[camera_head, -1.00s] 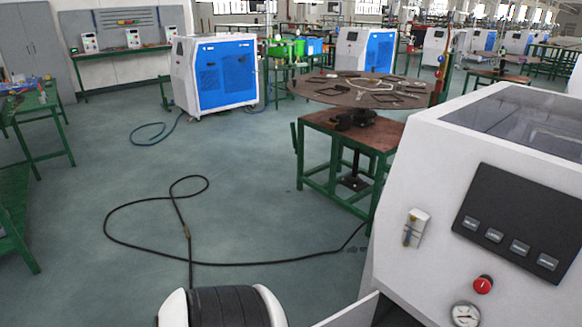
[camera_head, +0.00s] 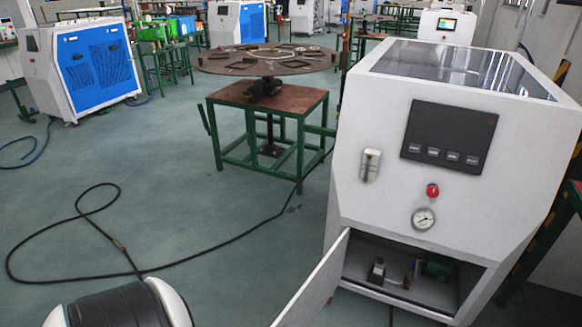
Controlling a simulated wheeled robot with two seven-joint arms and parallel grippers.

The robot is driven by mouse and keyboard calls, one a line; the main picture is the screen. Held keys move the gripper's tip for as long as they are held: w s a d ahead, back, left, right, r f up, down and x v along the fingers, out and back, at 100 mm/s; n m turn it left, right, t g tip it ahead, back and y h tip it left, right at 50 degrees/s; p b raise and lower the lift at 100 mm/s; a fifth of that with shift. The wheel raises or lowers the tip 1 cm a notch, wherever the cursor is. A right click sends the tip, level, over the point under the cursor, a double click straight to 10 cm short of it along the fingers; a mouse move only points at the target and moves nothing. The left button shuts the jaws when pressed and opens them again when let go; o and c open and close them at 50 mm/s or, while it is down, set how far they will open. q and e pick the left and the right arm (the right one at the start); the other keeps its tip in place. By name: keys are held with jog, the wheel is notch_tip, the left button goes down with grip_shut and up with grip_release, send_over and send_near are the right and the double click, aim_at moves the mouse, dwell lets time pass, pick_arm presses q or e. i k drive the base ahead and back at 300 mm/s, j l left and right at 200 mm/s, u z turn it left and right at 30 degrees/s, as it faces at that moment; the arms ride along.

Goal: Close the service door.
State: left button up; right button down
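The white gas generator (camera_head: 377,203) stands at the right in the head view, with a dark panel, a red button and a round gauge on its front. Its service door (camera_head: 318,284) is a white panel at the lower left of the front. The door is swung open, outward toward me, and its lower end runs out of the picture. The open compartment (camera_head: 408,272) behind it shows a green part and small fittings inside. A black and white rounded part of my own arm (camera_head: 125,307) shows at the bottom left. Neither gripper is in view.
A round dark turntable (camera_head: 225,60) on a green-legged stand is behind and left of the generator. A black hose (camera_head: 205,258) lies looped on the floor. Blue and white machines stand further back. The floor at left centre is otherwise clear.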

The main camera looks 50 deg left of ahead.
aim_at(303, 309)
jog(key=k+j, duration=0.1)
jog(key=j, duration=0.35)
jog(key=k+j+z, duration=0.1)
jog(key=j, duration=0.35)
jog(key=k+j, duration=0.1)
jog(key=j, duration=0.3)
jog(key=k+j, duration=0.1)
jog(key=j, duration=0.35)
jog(key=z, duration=0.05)
